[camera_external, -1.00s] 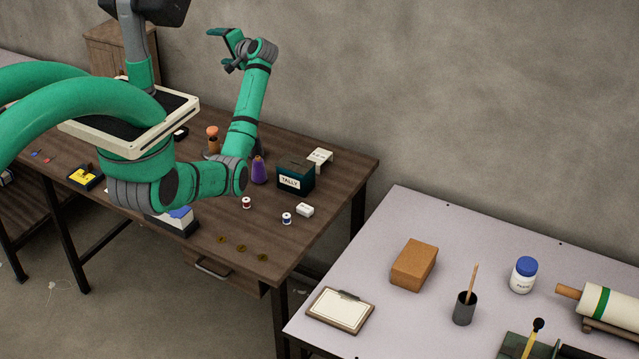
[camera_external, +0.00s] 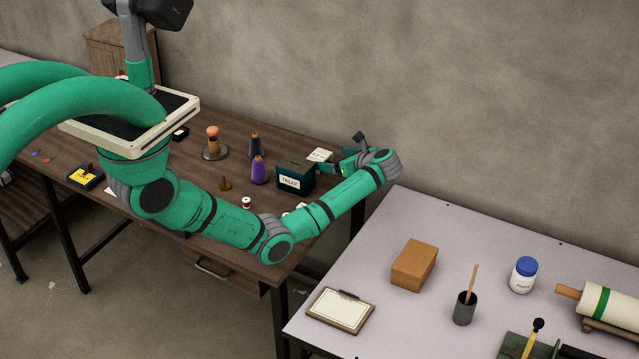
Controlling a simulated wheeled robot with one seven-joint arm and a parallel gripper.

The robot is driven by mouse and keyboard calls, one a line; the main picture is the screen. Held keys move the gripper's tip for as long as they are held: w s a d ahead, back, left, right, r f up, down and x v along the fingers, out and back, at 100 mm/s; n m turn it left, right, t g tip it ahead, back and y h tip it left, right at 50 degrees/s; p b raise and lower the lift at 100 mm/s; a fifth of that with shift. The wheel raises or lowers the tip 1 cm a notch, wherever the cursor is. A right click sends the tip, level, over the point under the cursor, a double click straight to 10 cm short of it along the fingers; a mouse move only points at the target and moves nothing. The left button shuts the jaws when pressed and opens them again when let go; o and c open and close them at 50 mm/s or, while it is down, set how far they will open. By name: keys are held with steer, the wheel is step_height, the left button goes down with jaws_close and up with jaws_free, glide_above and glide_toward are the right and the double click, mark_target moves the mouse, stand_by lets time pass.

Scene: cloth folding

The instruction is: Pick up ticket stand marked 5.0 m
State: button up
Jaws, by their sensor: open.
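A small white stand or card (camera_external: 318,155) with dark marks stands at the back right of the brown table, behind the dark green TALLY box. Its marking is too small to read, so I cannot tell if it says 5.0 m. My gripper (camera_external: 343,155) is open just right of this white stand, near the table's far right corner. One finger reaches left toward the TALLY box and the other points up. Nothing shows between the fingers. I cannot tell if they touch the stand, and the gripper partly covers it.
The TALLY box (camera_external: 295,177) is close to my gripper on the left. A purple cone (camera_external: 258,170), a dark cone (camera_external: 256,146) and a small spool (camera_external: 246,203) stand further left. A grey table (camera_external: 390,320) with a brown block (camera_external: 414,265) is at the right.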

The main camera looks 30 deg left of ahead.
mark_target(321, 157)
steer(key=shift+x, duration=4.25)
steer(key=c, duration=0.7)
